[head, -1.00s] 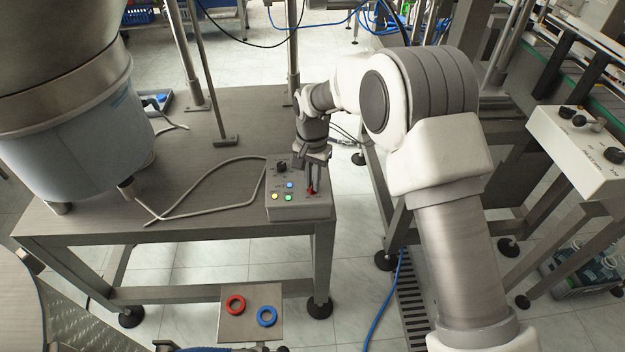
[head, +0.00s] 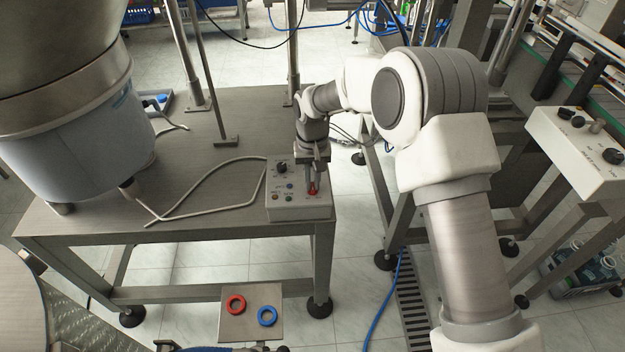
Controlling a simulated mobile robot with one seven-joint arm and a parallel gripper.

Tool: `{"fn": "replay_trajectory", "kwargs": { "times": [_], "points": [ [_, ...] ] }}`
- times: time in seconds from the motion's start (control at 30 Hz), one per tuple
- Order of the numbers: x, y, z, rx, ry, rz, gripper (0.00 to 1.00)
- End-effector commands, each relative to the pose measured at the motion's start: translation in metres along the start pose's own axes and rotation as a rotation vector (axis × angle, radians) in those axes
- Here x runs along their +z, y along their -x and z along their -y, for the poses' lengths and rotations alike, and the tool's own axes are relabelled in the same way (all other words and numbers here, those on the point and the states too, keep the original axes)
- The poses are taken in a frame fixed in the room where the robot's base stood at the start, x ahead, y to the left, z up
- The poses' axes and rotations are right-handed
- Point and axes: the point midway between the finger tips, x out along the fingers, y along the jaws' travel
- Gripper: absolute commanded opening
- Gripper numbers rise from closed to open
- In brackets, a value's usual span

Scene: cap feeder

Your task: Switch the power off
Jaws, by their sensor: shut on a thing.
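The grey control box (head: 300,213) sits on the near right corner of the steel table. A red switch (head: 313,190) is at the right of its top. My gripper (head: 312,182) points down over the box and is shut on the red switch, its fingers hiding part of it. A black knob (head: 281,166) is at the back left of the box. A blue button (head: 290,186) and small indicators (head: 276,197) in front of it look dark, not glowing.
A large feeder bowl (head: 75,140) stands on the left of the table (head: 190,215). A bent grey cable (head: 215,208) lies beside the box. A second control box (head: 580,150) is at the right. A red ring (head: 236,304) and a blue ring (head: 267,316) lie on a low plate.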

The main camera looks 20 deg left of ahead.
Motion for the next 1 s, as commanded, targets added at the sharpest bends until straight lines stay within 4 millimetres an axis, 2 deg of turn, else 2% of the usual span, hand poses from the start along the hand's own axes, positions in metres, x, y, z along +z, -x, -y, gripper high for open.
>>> {"fn": "replay_trajectory", "kwargs": {
  "times": [0.5, 1.0],
  "points": [
    [-0.0004, 0.0011, 0.0001, 0.000, 0.405, -0.002, 0.00],
    [-0.0007, 0.0009, -0.0001, 0.000, 0.530, -0.002, 0.00]
  ]
}}
